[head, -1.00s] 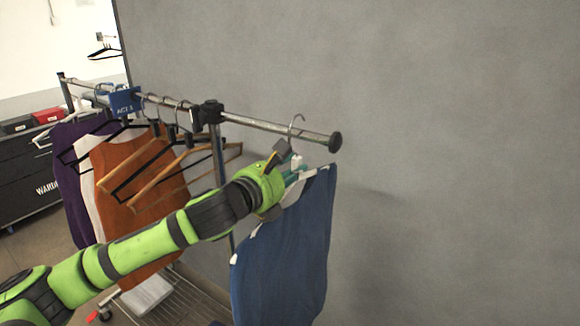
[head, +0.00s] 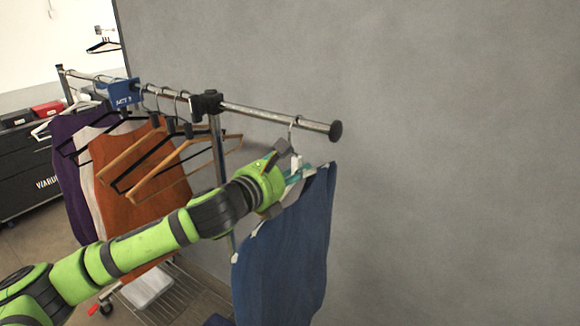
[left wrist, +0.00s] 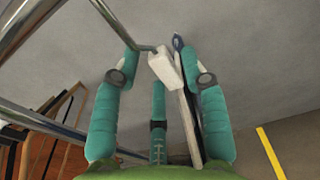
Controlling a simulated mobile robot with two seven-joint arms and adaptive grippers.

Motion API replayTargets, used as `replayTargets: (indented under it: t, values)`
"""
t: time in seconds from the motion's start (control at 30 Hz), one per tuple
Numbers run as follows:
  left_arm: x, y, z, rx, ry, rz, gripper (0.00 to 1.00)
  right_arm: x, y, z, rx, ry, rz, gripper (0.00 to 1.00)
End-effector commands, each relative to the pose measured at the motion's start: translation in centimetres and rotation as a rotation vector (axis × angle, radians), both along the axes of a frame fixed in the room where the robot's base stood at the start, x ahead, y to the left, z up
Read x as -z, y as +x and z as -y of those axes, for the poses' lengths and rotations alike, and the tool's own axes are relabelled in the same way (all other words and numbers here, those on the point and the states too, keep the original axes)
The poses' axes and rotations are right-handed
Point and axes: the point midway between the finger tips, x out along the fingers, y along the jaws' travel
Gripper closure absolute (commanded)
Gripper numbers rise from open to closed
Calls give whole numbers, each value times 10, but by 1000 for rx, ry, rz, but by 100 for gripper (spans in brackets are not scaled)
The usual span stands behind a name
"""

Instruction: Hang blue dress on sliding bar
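The blue dress (head: 290,255) hangs on a white hanger (head: 296,163) at the free right end of the bar (head: 262,113). The hanger's metal hook (head: 291,128) reaches the bar and appears to be over it, short of the black end knob. My left gripper (head: 285,168) is around the hanger's neck, just below the bar. In the left wrist view its teal fingers (left wrist: 160,72) are spread, with the white hanger neck (left wrist: 166,69) between them and a gap on the left. The dress is mostly hidden there. My right gripper is not in view.
Left of the black bar clamp (head: 206,102), a blue sign (head: 124,93) and wooden hangers (head: 165,170) hang with orange, white and purple garments. The grey wall (head: 450,150) is close behind. A wire shelf (head: 185,292) is below. Space right of the dress is clear.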

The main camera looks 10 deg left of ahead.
Motion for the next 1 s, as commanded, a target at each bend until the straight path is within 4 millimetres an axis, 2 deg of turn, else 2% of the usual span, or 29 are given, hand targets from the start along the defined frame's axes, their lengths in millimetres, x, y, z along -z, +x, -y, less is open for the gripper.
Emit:
replayTargets:
  t: [0.33, 0.47, 0.57, 0.8, 1.0]
  values:
    - [4, -1, 0, -1, 2, -8, 46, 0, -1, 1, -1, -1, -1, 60]
    - [3, -10, -4, -1, 3, -8, 46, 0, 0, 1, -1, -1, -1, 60]
    - [2, -25, -10, -1, 4, -8, 46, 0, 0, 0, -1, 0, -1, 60]
    - [-4, -74, -28, -1, 5, -8, 46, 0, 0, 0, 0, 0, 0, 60]
    - [-9, -103, -38, -1, 3, -2, 46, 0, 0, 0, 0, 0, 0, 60]
